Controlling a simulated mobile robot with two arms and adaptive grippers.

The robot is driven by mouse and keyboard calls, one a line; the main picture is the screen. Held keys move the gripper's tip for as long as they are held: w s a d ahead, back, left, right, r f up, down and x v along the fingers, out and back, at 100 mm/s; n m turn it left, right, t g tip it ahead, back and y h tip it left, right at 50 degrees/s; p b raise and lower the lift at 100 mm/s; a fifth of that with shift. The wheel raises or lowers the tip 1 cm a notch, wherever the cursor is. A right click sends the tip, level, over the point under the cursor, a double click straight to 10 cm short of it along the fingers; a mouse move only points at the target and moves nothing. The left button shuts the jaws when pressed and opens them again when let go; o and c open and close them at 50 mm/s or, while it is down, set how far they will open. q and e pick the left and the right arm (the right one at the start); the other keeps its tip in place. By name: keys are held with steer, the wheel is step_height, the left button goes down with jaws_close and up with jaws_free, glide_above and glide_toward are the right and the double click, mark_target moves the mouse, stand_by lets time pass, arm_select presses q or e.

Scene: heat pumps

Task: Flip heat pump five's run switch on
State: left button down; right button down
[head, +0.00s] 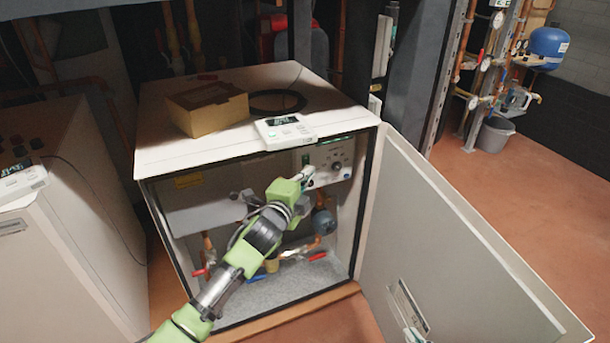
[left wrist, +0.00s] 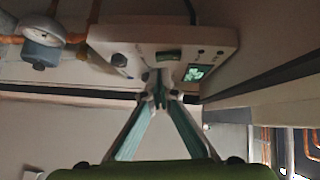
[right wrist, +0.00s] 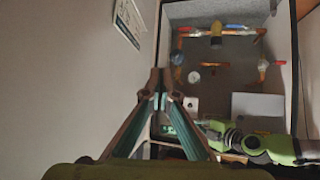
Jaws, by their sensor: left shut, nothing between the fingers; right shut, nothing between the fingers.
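The open heat pump cabinet (head: 160,160) stands in the middle of the head view; I cannot read its number. Its white control panel (head: 345,150) is inside, at the upper right, with a small green display and a dark knob. In the left wrist view the panel (left wrist: 115,32) appears upside down, with a lit display (left wrist: 194,73) and a green switch-like part (left wrist: 170,55); its on or off position is unclear. My left gripper (head: 308,174) is shut and empty, close before the panel; contact is unclear (left wrist: 158,97). My right gripper (right wrist: 160,97) is shut and empty near the open door.
The cabinet's door (head: 450,240) stands wide open to the right. A cardboard box (head: 207,108) and a controller (head: 285,132) lie on the cabinet top. Pipes and valves fill the cabinet's lower part. Another white unit (head: 70,220) stands at left.

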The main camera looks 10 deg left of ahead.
arm_select(q)
steer(key=shift+w+a, duration=0.3)
steer(key=shift+w, duration=0.25)
arm_select(e)
steer(key=shift+w+a+r+t, duration=0.3)
steer(key=shift+w+r+t, duration=0.2)
steer(key=shift+w+r, duration=0.2)
